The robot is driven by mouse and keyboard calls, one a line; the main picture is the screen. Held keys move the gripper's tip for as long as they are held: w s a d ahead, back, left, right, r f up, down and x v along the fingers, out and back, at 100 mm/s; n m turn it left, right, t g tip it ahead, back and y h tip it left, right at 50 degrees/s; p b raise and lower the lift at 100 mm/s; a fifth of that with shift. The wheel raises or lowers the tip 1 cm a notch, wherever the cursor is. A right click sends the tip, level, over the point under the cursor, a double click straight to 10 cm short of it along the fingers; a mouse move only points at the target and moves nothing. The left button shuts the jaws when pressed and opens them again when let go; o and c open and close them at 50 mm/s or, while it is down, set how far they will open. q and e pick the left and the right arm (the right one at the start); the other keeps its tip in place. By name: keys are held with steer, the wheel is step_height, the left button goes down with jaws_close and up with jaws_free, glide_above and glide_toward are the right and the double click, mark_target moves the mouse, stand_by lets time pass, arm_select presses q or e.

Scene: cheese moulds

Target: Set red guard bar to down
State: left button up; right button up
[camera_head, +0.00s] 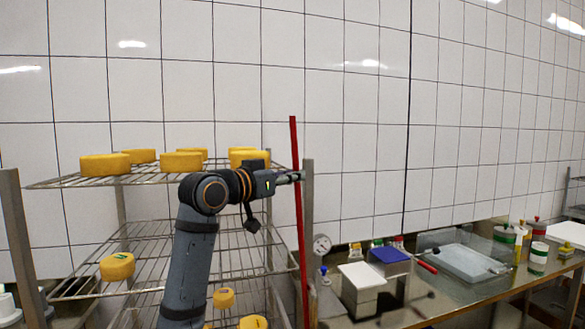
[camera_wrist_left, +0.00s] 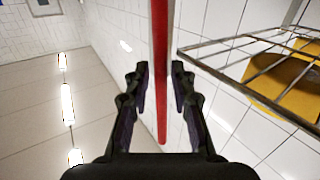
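The red guard bar (camera_head: 299,215) stands nearly upright at the right front of the wire rack in the head view, its top leaning slightly left. My left gripper (camera_head: 294,177) reaches it from the left, partway up the bar. In the left wrist view, the bar (camera_wrist_left: 160,40) passes between the two fingers of the left gripper (camera_wrist_left: 160,88). Narrow gaps show on both sides, so the fingers look open around the bar and apart from it. One end of the bar shows just beyond the fingers there. My right gripper is in neither view.
The wire rack (camera_head: 70,183) holds several yellow cheeses (camera_head: 105,164) behind and beside my left arm. A grey post (camera_head: 308,200) stands close right of the bar. A steel counter (camera_head: 440,307) with boxes, a tray and jars is at right. The tiled wall is behind.

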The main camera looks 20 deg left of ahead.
arm_select(q)
steer(key=shift+w+d, duration=0.15)
steer(key=shift+w, duration=0.3)
jaws_close()
steer(key=shift+f, duration=0.1)
